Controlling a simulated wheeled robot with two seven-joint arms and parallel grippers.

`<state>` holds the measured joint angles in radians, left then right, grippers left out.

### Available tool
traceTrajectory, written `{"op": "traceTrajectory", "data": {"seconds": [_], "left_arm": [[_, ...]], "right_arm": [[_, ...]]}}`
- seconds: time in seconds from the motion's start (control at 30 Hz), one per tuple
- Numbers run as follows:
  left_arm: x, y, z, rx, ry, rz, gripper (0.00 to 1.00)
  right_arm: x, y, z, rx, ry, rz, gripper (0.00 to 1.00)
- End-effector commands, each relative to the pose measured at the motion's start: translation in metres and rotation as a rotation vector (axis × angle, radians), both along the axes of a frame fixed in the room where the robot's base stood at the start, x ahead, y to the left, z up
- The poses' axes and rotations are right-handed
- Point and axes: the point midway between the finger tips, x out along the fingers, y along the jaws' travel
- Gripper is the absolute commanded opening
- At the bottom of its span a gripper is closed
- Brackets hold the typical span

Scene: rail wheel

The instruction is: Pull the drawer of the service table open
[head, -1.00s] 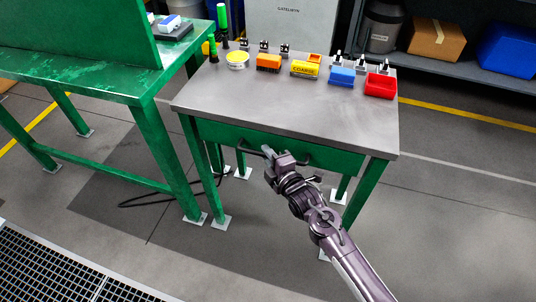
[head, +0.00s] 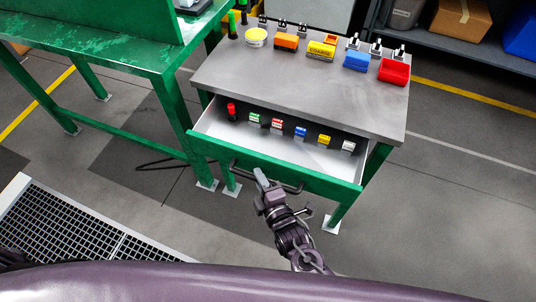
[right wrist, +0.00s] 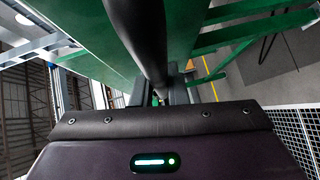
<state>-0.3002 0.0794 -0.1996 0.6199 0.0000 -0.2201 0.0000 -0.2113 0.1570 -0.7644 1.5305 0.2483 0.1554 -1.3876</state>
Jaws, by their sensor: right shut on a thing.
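The service table (head: 290,85) has a grey top and green legs. Its drawer (head: 270,168) with a green front stands pulled out toward me, its pale inside showing. A dark bar handle (head: 292,189) runs along the drawer front. My right gripper (head: 263,181) is shut on the handle near its middle. In the right wrist view the dark handle bar (right wrist: 140,40) runs up from the jaws, beside the green drawer front. My left gripper is not in view.
In the drawer lie a red-capped item (head: 232,111) and several small coloured blocks (head: 300,132). Bins and parts, including a red bin (head: 394,71), stand on the tabletop. A green workbench (head: 130,50) stands left. Floor to the right is clear.

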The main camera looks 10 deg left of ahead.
Motion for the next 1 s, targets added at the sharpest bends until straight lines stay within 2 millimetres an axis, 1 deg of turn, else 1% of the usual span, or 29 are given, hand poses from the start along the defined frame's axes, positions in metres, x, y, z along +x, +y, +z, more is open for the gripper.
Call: {"op": "traceTrajectory", "data": {"seconds": [0.03,0.1,0.3,0.43,0.77,0.8,0.93,1.0], "left_arm": [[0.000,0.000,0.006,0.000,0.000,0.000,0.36],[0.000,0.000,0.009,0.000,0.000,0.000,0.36],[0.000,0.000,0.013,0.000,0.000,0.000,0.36],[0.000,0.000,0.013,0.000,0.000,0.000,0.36],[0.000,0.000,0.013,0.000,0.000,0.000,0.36],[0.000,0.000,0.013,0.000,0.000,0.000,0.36],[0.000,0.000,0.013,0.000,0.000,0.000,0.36],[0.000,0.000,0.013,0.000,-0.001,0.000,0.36]], "right_arm": [[-0.010,0.003,0.002,-0.001,0.002,0.002,0.00],[-0.019,0.005,0.001,-0.001,0.003,0.001,0.00],[-0.035,0.010,0.000,0.000,0.001,0.001,0.00],[-0.039,0.011,0.000,0.000,0.001,0.001,0.00],[-0.040,0.011,-0.001,0.000,0.001,0.001,0.00],[-0.040,0.011,-0.001,0.000,0.001,0.001,0.17],[-0.039,0.011,-0.001,0.000,0.000,0.001,0.34],[-0.039,0.011,-0.001,0.000,0.000,0.001,0.35]]}}
